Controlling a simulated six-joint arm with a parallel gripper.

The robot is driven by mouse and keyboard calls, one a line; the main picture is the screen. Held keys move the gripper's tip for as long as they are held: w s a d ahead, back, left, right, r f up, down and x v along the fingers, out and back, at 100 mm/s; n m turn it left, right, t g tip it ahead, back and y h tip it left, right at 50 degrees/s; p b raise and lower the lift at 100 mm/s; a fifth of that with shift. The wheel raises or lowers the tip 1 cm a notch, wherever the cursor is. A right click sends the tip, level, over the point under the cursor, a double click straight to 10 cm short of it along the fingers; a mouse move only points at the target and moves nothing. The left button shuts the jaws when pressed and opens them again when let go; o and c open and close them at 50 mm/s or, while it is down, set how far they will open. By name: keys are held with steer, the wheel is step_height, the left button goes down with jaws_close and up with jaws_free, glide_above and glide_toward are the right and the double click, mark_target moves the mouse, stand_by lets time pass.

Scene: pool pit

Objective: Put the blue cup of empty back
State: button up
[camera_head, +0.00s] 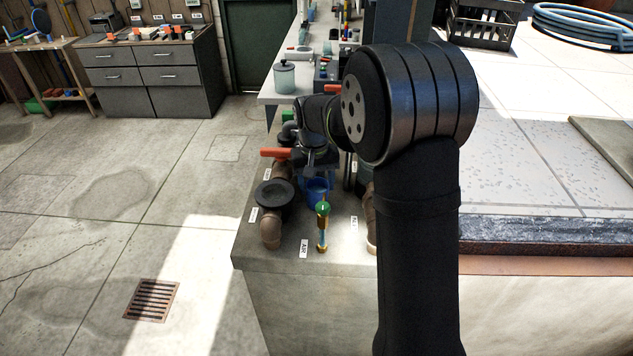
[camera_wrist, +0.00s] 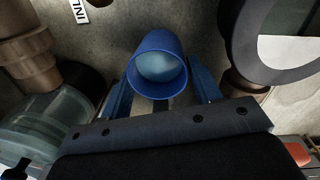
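The blue cup (camera_head: 317,193) stands on the grey ledge among pipe fittings, below my gripper (camera_head: 314,172) and partly hidden by it. In the wrist view the cup (camera_wrist: 139,52) is between the two fingers of my gripper (camera_wrist: 160,88), its round mouth facing the camera. Its inside is pale blue; I cannot tell whether that is liquid or the bare bottom. The fingers are close along both sides of the cup, but I cannot tell whether they press on it.
A brown pipe with a dark flange (camera_head: 273,196) is close on the left, with an orange-red handle (camera_head: 275,153) behind. A lidded jar (camera_head: 285,77) stands on the white counter farther back.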

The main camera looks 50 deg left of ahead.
steer(key=o, duration=0.3)
steer(key=r, duration=1.2)
steer(key=shift+s+a+r, duration=0.15)
steer(key=shift+s+r, duration=0.05)
steer(key=shift+s, duration=0.05)
steer(key=shift+f, duration=0.1)
steer(key=f, duration=1.2)
steer(key=shift+w, duration=0.25)
steer(key=shift+r, duration=2.15)
steer(key=shift+f, duration=0.1)
